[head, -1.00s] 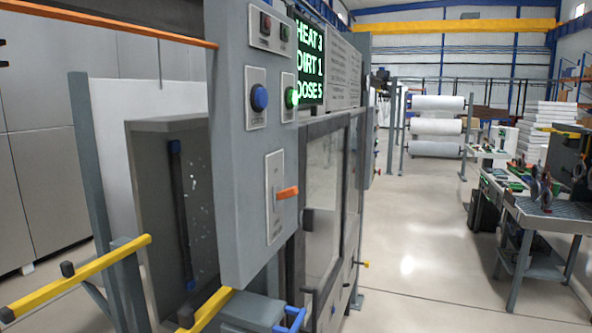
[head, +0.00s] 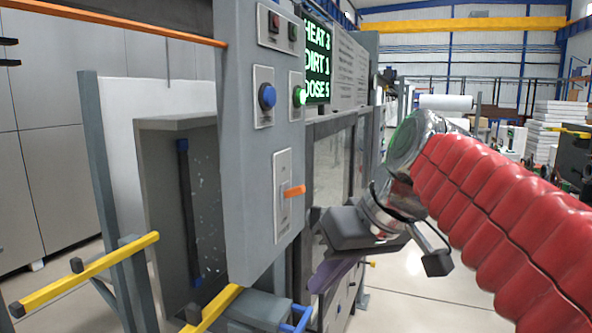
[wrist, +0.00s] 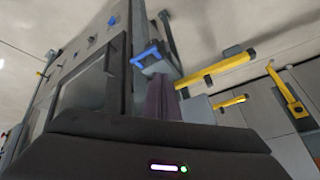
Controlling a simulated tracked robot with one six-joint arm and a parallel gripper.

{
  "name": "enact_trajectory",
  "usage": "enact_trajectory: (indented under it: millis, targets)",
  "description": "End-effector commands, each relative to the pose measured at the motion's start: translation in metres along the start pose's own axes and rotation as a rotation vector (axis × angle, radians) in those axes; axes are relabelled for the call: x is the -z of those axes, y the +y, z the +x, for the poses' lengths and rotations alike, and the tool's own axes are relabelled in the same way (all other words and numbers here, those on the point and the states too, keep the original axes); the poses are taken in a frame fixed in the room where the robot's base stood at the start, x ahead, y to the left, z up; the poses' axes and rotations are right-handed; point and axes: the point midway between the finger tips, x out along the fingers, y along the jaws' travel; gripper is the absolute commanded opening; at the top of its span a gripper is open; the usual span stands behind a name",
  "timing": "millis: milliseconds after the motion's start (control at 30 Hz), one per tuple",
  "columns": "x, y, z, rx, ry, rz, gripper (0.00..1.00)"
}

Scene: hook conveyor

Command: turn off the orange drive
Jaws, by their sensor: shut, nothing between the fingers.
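An orange lever handle (head: 294,191) sticks out from a pale slotted plate (head: 282,207) on the grey control panel (head: 240,150), at about the middle of the plate. Any marks on the plate are too small to read. My gripper (head: 318,283) is at the right of the panel, lower than the orange lever and apart from it. Its purple fingers are shut and empty. In the wrist view the purple fingers (wrist: 163,98) point towards a blue handle (wrist: 148,54); the orange lever cannot be made out there.
A blue handle (head: 297,316) stands below the gripper. Yellow bars (head: 90,272) project at lower left. Open floor (head: 420,310) lies to the right.

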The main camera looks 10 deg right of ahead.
Motion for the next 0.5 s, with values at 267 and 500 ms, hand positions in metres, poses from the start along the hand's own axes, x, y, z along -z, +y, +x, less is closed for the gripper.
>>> enact_trajectory:
  millis: [267,500]
  targets:
    - [0.071,0.008,-0.066,0.137,0.091,-0.175,0.0]
    - [0.114,0.017,-0.125,0.232,0.19,-0.388,0.0]
